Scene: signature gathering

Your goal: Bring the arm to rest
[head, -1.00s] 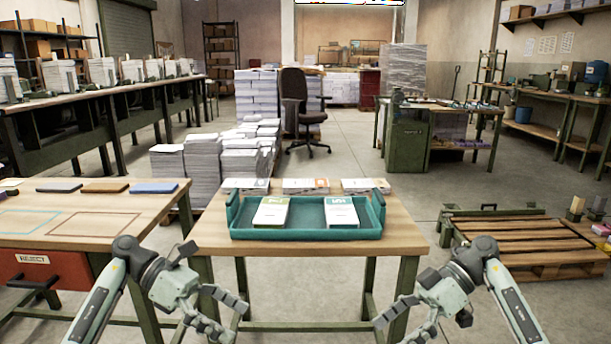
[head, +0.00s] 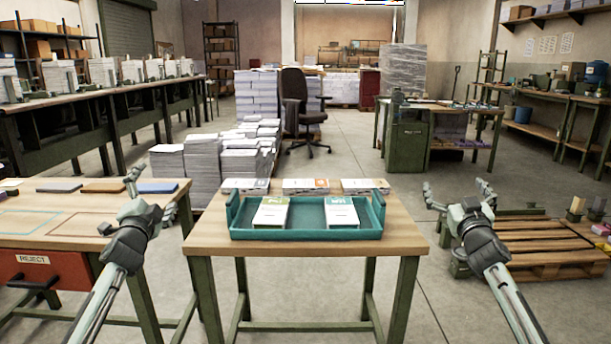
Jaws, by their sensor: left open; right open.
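My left gripper (head: 150,193) is open and empty, its fingers pointing up, in front of the left table's right part. My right gripper (head: 457,190) is open and empty, fingers up, to the right of the middle table and in front of the wooden pallet. Both arms come in from the bottom corners. Neither gripper is at the teal tray (head: 307,235), which stands on the middle table (head: 405,238). In the tray lie a green-topped booklet stack (head: 270,214) on the left and a teal-topped one (head: 341,214) on the right.
Three stacks (head: 305,186) line the table's back edge behind the tray. The left table (head: 30,195) has flat coloured blocks and a red REJECT drawer (head: 45,275). A wooden pallet (head: 540,240) lies on the floor at right. Floor between middle table and pallet is clear.

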